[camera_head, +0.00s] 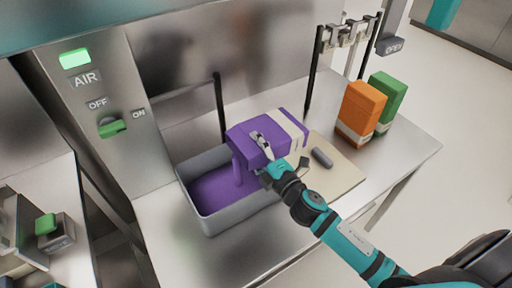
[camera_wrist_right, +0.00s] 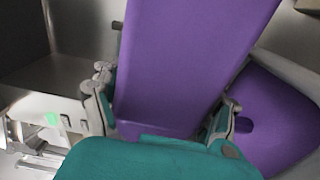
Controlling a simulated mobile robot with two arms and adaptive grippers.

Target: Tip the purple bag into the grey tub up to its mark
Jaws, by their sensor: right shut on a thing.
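The purple bag (camera_head: 258,133) with a pale band is held tilted over the grey tub (camera_head: 243,219) in the head view. Purple contents stream from its lower left end into the tub. Purple material (camera_head: 211,190) covers the tub's floor; I cannot make out the mark. My right gripper (camera_head: 262,152) is shut on the bag. In the right wrist view the bag (camera_wrist_right: 185,65) fills the middle between the two fingers, and the purple contents of the tub (camera_wrist_right: 275,120) show at the right. My left gripper is not in view.
An orange bag (camera_head: 360,108) and a green bag (camera_head: 386,92) stand at the back right of the steel table. A pale board (camera_head: 340,178) with a dark grey cylinder (camera_head: 321,158) lies right of the tub. A panel (camera_head: 98,110) with a green switch stands at left.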

